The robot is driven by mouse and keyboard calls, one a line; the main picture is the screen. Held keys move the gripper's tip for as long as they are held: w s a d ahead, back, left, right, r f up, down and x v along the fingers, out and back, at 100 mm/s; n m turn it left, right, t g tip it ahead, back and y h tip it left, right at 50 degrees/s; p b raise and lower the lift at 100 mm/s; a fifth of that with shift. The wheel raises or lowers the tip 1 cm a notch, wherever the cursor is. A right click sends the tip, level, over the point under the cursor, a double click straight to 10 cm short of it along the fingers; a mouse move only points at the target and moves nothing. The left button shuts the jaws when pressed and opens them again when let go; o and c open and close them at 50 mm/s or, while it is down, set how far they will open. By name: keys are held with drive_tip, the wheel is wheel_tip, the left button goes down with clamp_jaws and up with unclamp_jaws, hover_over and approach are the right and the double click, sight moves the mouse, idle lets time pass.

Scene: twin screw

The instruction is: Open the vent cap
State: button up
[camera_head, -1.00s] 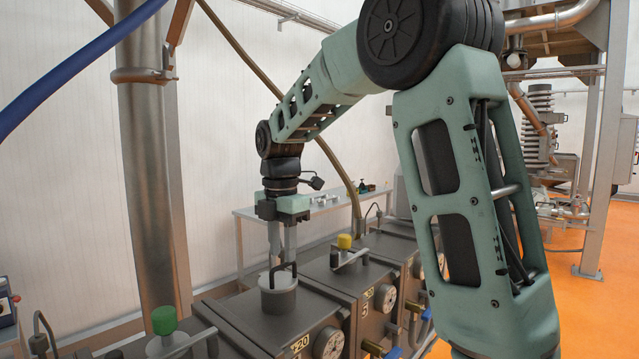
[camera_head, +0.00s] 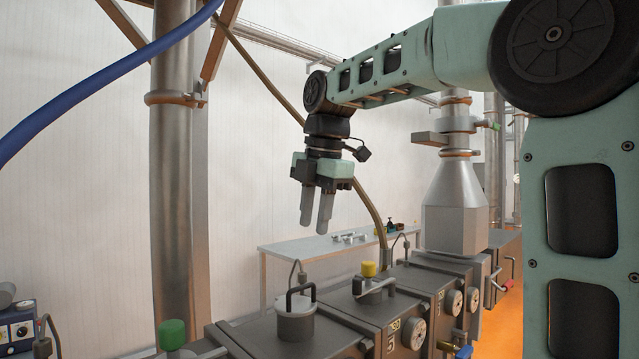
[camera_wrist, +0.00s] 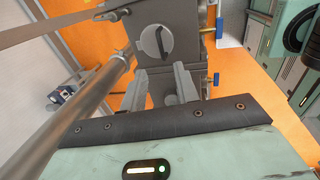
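A steel column (camera_head: 172,200) stands left of my gripper, and its pipe crosses the wrist view. A yellow-topped fitting (camera_head: 368,269) and a green-topped fitting (camera_head: 172,334) flank the cap. A blue hose (camera_head: 110,68) hangs at upper left. A side table (camera_head: 300,250) is behind.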

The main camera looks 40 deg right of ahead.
wheel_tip(320, 180, up, 6)
drive_tip(key=s, duration=0.1)
idle(0.7)
drive_tip(key=s+a+f+m+g+y, duration=0.1)
drive_tip(key=a+f+m, duration=0.1)
drive_tip(key=a+f, duration=0.7)
drive_tip(key=s+a+f+m, duration=0.2)
drive_tip(key=a+f+m, duration=0.1)
drive_tip(key=a+f, duration=0.55)
drive_tip(key=s+a+f+m, duration=0.2)
drive_tip(key=s+a+f, duration=0.2)
drive_tip(key=s+f, duration=0.4)
drive_tip(key=s+a+f+m+g, duration=0.1)
drive_tip(key=s+a+f+m, duration=0.2)
drive_tip(key=s+f, duration=0.6)
drive_tip(key=shift+s+a+m, duration=0.15)
drive_tip(key=shift+a+m, duration=0.15)
drive_tip(key=shift+a, duration=0.05)
